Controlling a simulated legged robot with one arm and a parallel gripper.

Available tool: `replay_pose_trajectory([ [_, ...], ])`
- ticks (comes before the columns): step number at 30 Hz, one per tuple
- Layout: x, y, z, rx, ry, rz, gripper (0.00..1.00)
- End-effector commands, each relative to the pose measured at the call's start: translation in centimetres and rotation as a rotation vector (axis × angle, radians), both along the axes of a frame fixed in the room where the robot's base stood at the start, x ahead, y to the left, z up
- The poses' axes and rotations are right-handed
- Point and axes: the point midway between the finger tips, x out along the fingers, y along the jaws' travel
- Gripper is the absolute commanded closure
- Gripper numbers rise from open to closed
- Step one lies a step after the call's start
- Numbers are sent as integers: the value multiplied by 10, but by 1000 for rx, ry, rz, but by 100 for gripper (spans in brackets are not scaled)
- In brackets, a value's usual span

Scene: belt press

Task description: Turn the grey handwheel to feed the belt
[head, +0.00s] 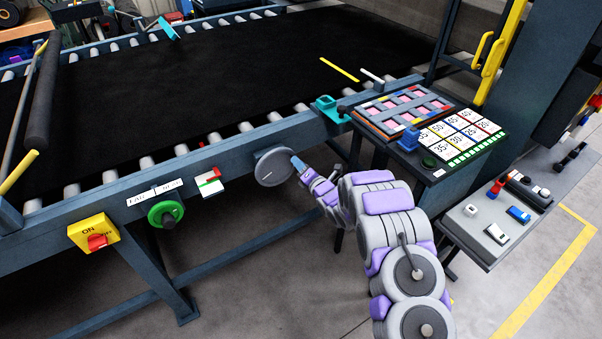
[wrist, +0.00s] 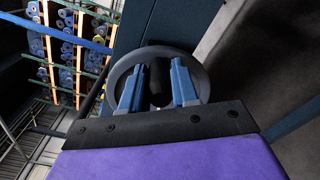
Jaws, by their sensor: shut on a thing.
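The grey handwheel (head: 273,167) is a round disc on the front rail of the belt frame, right of the middle of that rail. In the wrist view the handwheel (wrist: 201,72) shows as a dark ring straight ahead. My gripper (head: 299,163) is at the right side of the wheel in the head view. In the wrist view my gripper (wrist: 159,84) has its two blue fingers on either side of a dark knob (wrist: 159,82) and is shut on it. The exact finger contact is partly hidden.
The black belt (head: 230,80) lies over rollers behind the rail. A green handwheel (head: 165,214) and a yellow switch box (head: 93,233) are on the rail to the left. A control panel (head: 440,150) and a grey side shelf (head: 480,232) stand to the right of my arm.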

Motion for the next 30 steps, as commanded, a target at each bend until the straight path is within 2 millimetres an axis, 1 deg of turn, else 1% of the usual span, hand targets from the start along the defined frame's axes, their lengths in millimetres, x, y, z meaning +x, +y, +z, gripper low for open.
replay_pose_trajectory([
  [1,-1,3,-1,-22,-17,5,100],
  [9,-4,7,5,-110,-71,7,100],
  [26,-5,8,6,-134,-84,9,100],
  [27,-5,8,6,-134,-83,9,69],
  [30,-5,8,7,-133,-84,8,59],
])
